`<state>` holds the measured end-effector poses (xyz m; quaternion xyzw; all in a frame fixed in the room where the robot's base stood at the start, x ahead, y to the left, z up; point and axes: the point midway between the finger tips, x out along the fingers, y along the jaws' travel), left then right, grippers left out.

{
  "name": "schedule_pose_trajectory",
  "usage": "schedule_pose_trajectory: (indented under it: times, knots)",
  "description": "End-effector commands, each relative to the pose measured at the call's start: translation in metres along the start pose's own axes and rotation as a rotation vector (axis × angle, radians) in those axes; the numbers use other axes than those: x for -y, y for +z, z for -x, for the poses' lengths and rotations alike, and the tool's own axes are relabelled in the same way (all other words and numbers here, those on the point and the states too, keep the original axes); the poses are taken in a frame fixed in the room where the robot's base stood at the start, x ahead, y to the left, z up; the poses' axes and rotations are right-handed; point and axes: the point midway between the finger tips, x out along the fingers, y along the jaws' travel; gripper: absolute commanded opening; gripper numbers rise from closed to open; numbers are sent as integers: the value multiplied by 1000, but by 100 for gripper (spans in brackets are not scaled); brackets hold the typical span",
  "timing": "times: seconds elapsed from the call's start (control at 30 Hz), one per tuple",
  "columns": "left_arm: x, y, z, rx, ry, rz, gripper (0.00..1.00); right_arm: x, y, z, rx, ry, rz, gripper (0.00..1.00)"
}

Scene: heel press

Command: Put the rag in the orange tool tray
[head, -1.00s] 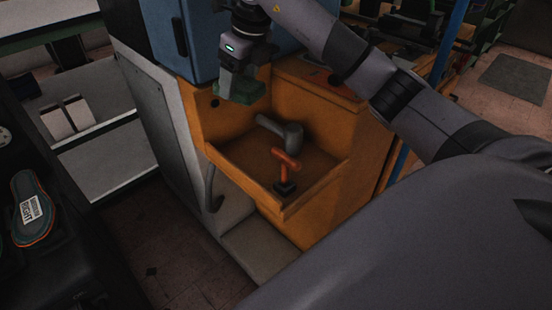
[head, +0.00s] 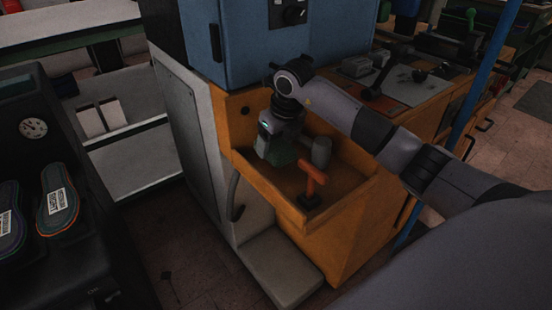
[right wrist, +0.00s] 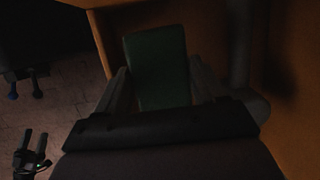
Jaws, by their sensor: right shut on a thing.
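The orange tool tray (head: 345,195) is the open box on the front of the machine. My right gripper (head: 275,150) is over the left back part of the tray, pointing down. It is shut on the green rag (head: 279,156), which hangs low inside the tray walls. I cannot tell whether the rag touches the tray floor. In the right wrist view the rag (right wrist: 158,68) is a dark green slab between the two fingers.
The blue cabinet (head: 240,45) rises behind the tray. Insoles (head: 57,208) lie on a black machine at left.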

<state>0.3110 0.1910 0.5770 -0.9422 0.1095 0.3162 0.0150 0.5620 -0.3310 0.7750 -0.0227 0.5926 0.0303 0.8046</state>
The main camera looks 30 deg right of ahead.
Motion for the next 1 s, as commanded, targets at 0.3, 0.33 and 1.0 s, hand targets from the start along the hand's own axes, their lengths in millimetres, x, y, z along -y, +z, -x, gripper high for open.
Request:
schedule_pose_trajectory:
  times: [0.3,0.33,1.0]
  knots:
    - [1,5,-3,1,0,-2,69,-1,-12,-36,-4,1,-1,41]
    - [1,5,-4,1,0,-2,69,-1,-13,-40,-3,2,0,41]
    - [-2,5,-4,-2,1,9,69,0,-14,-45,-1,0,0,95]
